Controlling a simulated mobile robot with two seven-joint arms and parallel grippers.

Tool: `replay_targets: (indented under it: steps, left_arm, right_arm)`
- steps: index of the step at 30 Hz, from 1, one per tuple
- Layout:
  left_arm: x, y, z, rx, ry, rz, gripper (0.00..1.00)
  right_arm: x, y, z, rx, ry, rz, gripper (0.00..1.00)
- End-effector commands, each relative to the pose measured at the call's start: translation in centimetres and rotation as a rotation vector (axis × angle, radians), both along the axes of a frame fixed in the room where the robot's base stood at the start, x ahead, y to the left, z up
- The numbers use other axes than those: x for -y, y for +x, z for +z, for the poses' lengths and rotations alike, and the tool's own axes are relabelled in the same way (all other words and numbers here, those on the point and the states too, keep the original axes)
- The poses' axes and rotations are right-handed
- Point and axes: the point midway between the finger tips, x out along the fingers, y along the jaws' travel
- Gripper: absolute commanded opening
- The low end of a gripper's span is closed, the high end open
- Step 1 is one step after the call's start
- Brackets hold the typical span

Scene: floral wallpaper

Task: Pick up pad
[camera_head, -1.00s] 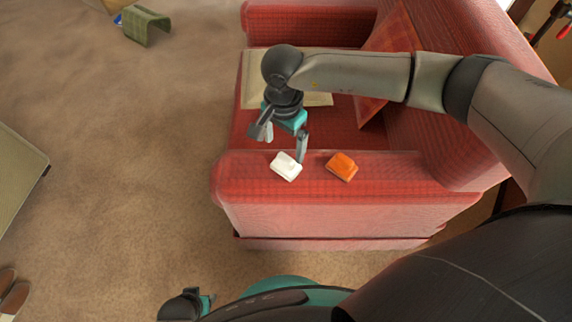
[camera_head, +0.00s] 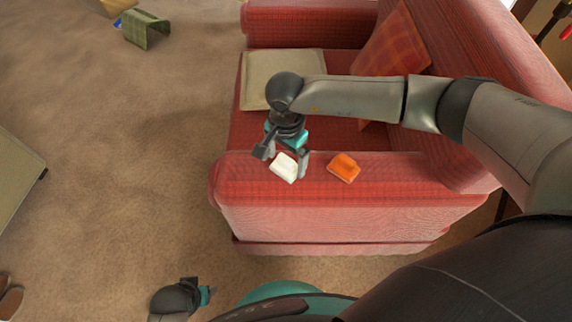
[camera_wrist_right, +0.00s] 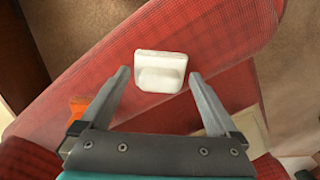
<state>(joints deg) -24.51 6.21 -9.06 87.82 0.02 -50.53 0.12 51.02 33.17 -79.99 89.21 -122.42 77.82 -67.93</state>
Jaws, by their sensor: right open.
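A small white block-like pad (camera_head: 285,167) with a raised middle lies on the red sofa's armrest (camera_head: 400,180). An orange object (camera_head: 344,167) of similar shape lies to its right. My right gripper (camera_head: 286,166) is open and empty, pointing down at the white pad, with its fingers to either side of it. In the right wrist view the white pad (camera_wrist_right: 161,71) shows between and just beyond the fingertips (camera_wrist_right: 160,76); contact cannot be told. The orange object (camera_wrist_right: 78,106) is partly hidden by the left finger. My left gripper (camera_head: 205,296) is low at left, its jaws unclear.
The sofa has a beige cushion (camera_head: 275,78) on its seat and a red plaid cushion (camera_head: 390,45) against its back. A green stool-like object (camera_head: 146,30) stands at the far left. The brown carpet left of the sofa is largely clear.

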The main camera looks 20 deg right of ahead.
Motion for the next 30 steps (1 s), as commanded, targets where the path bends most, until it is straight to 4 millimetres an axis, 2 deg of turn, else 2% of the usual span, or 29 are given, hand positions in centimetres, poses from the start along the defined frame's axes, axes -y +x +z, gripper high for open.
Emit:
replay_targets:
  steps: [4,21,26,27,30]
  left_arm:
    - [0.01,-0.02,0.01,0.000,0.000,0.000,0.61]
    - [-0.01,0.01,0.00,0.001,0.000,0.001,0.61]
    - [-0.01,0.01,0.00,0.001,0.000,0.001,0.61]
    - [-0.01,0.02,0.00,0.001,0.000,0.001,0.61]
    - [0.01,0.03,0.04,0.002,-0.001,0.001,0.61]
  right_arm:
    - [-0.01,-0.01,0.02,0.000,0.000,0.000,0.94]
    - [0.01,0.01,0.05,0.000,0.000,0.000,0.30]
    - [0.00,0.02,0.06,0.000,0.000,0.000,0.29]
    - [0.00,0.02,0.07,0.001,0.001,0.000,0.07]
    - [0.00,0.01,0.16,0.000,0.000,0.000,0.00]
